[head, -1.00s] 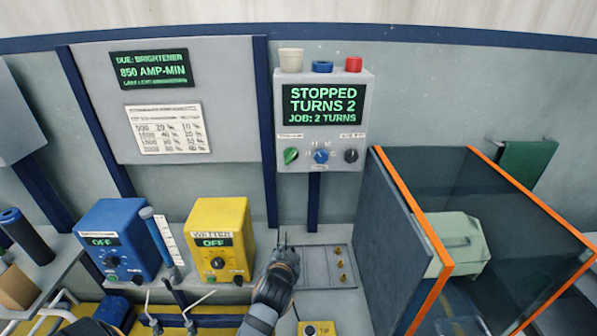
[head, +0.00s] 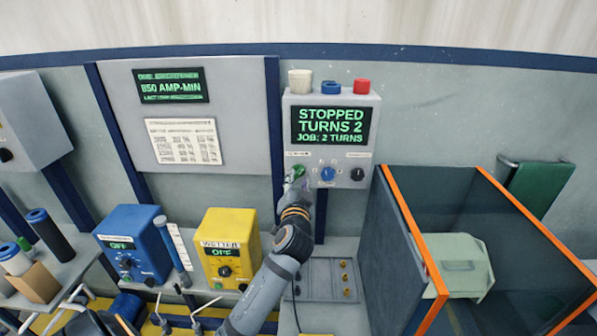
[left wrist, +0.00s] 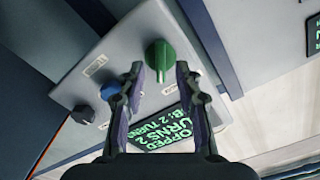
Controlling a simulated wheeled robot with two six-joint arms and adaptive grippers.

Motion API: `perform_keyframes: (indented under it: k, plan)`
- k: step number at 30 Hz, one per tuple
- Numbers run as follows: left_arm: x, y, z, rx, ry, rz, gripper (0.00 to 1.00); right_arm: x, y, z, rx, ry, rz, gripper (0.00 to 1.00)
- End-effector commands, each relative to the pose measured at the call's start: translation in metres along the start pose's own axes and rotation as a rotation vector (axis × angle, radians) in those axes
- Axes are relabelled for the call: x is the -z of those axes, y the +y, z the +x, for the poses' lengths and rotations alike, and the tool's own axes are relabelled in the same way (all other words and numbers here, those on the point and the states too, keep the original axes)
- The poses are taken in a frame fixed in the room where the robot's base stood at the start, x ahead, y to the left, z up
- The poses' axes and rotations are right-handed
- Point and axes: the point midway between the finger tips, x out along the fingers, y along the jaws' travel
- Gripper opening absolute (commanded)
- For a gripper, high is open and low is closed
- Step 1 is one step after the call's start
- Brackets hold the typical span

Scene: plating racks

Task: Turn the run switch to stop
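The grey control box (head: 331,97) on the back wall has a screen (head: 330,125) reading "STOPPED TURNS 2, JOB: 2 TURNS". Below the screen are a green knob, a blue knob (head: 327,174) and a black knob (head: 357,174). Their labels are too small to read, so I cannot tell by label which is the run switch. My left gripper (head: 296,182) is at the green knob and partly hides it in the head view. In the left wrist view the green knob (left wrist: 160,57) shows just ahead of and between the open, separated fingertips (left wrist: 159,72). My right gripper is not in view.
A white cup (head: 300,82), a blue ring (head: 328,84) and a red piece (head: 361,86) sit on the box. A clear-walled tank with orange edges (head: 410,232) stands to the right. Blue (head: 138,222) and yellow (head: 231,232) units stand lower left.

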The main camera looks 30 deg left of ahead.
Motion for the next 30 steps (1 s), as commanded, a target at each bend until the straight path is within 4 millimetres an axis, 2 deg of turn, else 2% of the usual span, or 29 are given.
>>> perform_keyframes:
  k: [3,6,15,23,30]
  plan:
    - [0.002,-0.001,0.017,0.0,0.0,0.001,0.34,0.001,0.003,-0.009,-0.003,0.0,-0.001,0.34]
    - [0.001,0.0,0.025,-0.001,0.0,0.0,0.34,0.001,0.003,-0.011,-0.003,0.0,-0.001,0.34]
    - [-0.001,0.001,0.027,-0.001,0.0,-0.002,0.34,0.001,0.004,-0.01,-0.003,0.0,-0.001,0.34]
    - [-0.001,0.001,0.027,-0.001,0.0,-0.001,0.0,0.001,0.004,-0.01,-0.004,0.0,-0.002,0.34]
    - [-0.001,0.001,0.027,-0.001,0.0,-0.003,0.0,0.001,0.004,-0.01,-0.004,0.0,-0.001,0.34]
